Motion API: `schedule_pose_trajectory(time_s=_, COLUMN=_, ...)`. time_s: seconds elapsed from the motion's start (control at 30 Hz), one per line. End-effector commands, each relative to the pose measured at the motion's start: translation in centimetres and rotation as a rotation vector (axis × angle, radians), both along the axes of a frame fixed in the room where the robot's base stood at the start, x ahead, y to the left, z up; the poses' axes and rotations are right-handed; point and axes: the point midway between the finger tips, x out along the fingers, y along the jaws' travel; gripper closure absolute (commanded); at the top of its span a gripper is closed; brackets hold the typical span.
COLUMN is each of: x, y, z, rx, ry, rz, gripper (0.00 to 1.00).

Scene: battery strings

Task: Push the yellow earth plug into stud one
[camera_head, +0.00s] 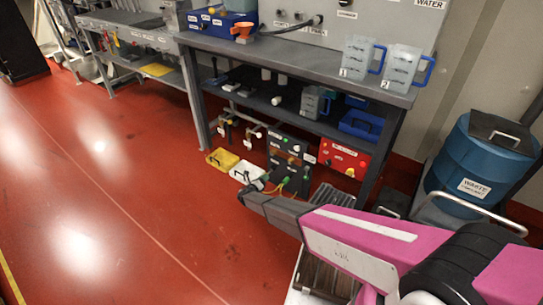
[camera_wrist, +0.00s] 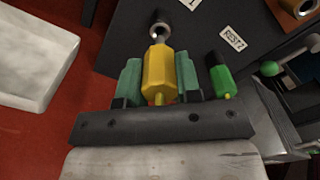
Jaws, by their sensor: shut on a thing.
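My gripper (camera_wrist: 158,85) is shut on the yellow earth plug (camera_wrist: 158,70), with a green finger pad on each side of it. The plug's front end points at a dark stud with a pale metal ring (camera_wrist: 159,27), below a label reading 1 (camera_wrist: 190,3). The plug is lined up with this stud and close to it; I cannot tell whether they touch. In the head view my gripper (camera_head: 262,184) is low in front of the black panel (camera_head: 283,140) under the bench, and the plug is too small to make out.
A green plug (camera_wrist: 219,77) is close to the right of my gripper. A white tray (camera_head: 247,172) and a yellow tray (camera_head: 222,159) lie on the red floor at left. A red box (camera_head: 343,158) stands right of the panel.

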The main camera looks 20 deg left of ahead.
Motion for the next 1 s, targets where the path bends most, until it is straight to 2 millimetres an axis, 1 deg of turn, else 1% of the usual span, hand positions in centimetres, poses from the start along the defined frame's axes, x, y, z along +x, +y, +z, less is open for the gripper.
schedule_pose_trajectory(time_s=0.63, x=-0.3, y=0.1, z=0.0, rx=0.0, ry=-0.001, rz=0.001, gripper=0.97)
schedule_pose_trajectory(time_s=1.0, x=-2.0, y=0.6, z=0.1, rx=0.0, ry=-0.001, rz=0.0, gripper=0.97)
